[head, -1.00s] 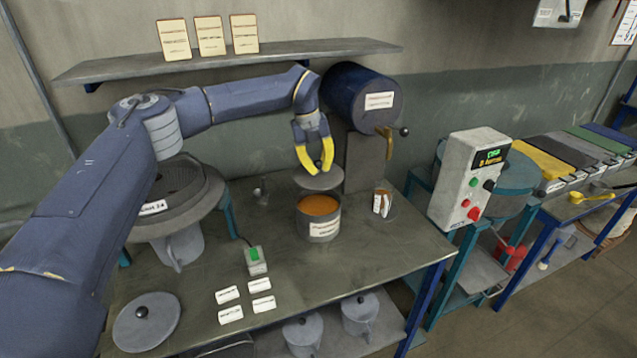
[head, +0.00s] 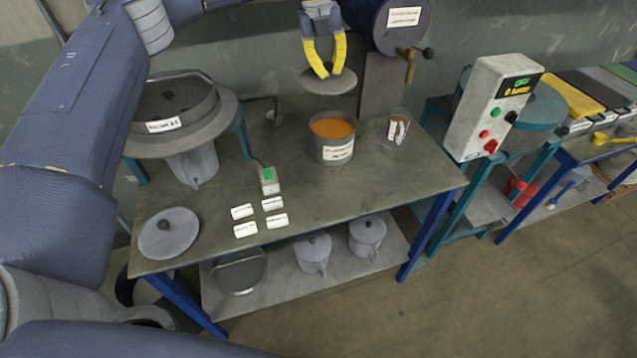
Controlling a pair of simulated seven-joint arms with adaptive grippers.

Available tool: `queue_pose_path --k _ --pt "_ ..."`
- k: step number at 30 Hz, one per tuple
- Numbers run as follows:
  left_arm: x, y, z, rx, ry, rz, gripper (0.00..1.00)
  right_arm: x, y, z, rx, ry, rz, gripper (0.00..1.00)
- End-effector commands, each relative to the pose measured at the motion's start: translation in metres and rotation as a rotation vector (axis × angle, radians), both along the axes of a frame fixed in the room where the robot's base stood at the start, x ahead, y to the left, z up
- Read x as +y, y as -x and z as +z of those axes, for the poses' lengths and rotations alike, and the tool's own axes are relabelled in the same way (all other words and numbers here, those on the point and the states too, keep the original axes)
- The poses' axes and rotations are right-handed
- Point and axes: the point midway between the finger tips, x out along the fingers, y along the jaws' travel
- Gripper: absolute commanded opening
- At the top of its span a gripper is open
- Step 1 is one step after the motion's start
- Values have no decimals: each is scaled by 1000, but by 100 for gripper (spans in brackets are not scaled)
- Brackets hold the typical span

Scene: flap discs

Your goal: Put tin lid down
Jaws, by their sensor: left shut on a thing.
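The tin lid (head: 330,84) is a flat grey disc. My left gripper (head: 328,72), with yellow fingers, is shut on its knob and holds it roughly level, up and behind the open tin. The tin (head: 336,150) is grey with a white label, stands on the workbench and shows orange contents. The lid is apart from the tin. My right gripper is not in view.
The workbench (head: 330,195) has free room at its front right. Another knobbed lid (head: 168,238) lies at front left. A clear cup (head: 397,130) stands right of the tin; a sieve (head: 175,102) stands left. Several white cards lie near a green-buttoned switch (head: 268,181).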

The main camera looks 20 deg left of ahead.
Motion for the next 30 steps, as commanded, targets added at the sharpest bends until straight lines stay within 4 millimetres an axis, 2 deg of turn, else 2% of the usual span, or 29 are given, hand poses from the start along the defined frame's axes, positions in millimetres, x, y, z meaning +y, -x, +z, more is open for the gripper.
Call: queue_pose_path --k 3,6,15,22,30 --pt "-4 32 -26 5 2 -170 0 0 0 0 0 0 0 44" --pt "-10 63 -42 7 3 -386 0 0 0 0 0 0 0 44" --pt "-21 129 -63 9 -1 -961 0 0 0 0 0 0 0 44" --pt "-28 158 -64 12 -4 -1309 0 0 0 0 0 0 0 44" --pt "-29 166 -64 14 -7 -1521 0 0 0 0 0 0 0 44"
